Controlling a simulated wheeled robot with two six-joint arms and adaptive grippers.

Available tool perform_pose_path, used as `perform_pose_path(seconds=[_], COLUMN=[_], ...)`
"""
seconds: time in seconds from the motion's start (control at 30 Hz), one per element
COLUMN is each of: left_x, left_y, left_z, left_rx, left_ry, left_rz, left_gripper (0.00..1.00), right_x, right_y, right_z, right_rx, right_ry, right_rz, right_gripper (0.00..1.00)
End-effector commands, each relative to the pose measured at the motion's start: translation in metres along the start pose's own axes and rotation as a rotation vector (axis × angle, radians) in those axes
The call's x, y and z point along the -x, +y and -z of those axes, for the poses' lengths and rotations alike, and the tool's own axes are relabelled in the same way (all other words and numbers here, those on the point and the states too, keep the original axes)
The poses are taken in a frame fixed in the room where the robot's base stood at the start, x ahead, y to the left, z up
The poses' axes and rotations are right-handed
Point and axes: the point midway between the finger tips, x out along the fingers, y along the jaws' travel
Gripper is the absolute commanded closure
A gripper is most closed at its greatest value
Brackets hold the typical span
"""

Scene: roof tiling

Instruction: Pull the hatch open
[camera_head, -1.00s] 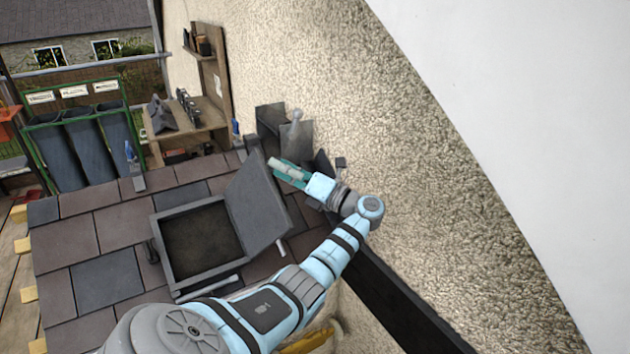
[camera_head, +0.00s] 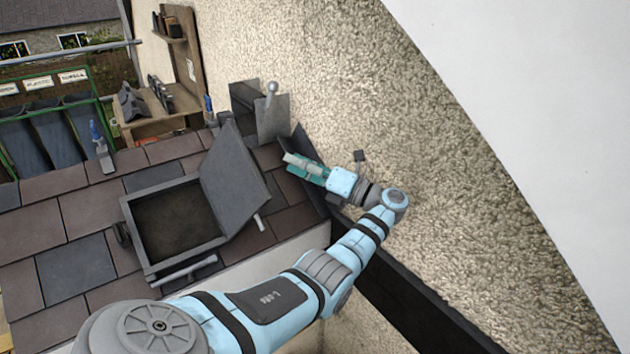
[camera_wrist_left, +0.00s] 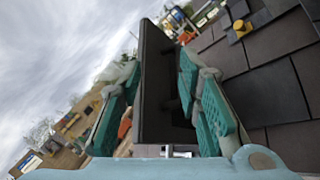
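The hatch is a square grey frame (camera_head: 163,275) set in the slate roof, with a dark opening (camera_head: 178,222). Its grey lid (camera_head: 236,180) stands raised and tilted on the right side of the frame. My left gripper (camera_head: 290,162), with teal fingers, is to the right of the lid and apart from it in the head view. In the left wrist view its fingers (camera_wrist_left: 155,105) are spread, with a dark upright panel (camera_wrist_left: 158,75) seen between them; I cannot tell whether they touch it. My right gripper is not in view.
A rough rendered wall (camera_head: 400,130) rises close to the right of my left arm. Dark upright pieces (camera_head: 243,98) and a grey sheet (camera_head: 272,120) stand by the wall behind the gripper. A blue-handled tool (camera_head: 100,148) lies at the roof's upper edge.

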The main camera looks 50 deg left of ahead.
Motion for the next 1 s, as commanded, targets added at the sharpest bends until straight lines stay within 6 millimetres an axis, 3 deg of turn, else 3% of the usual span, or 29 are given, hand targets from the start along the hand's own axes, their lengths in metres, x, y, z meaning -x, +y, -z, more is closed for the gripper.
perform_pose_path(seconds=[0.4, 1.0], left_x=[0.038, 0.04], left_y=[-0.018, -0.016], left_z=[0.007, 0.005], left_rx=[0.0, 0.0], left_ry=[-0.001, -0.001], left_rz=[0.001, 0.0], left_gripper=[0.69, 0.69], right_x=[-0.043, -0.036], right_y=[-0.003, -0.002], right_z=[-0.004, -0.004], right_rx=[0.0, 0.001], right_ry=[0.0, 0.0], right_rz=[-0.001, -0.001], right_gripper=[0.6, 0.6])
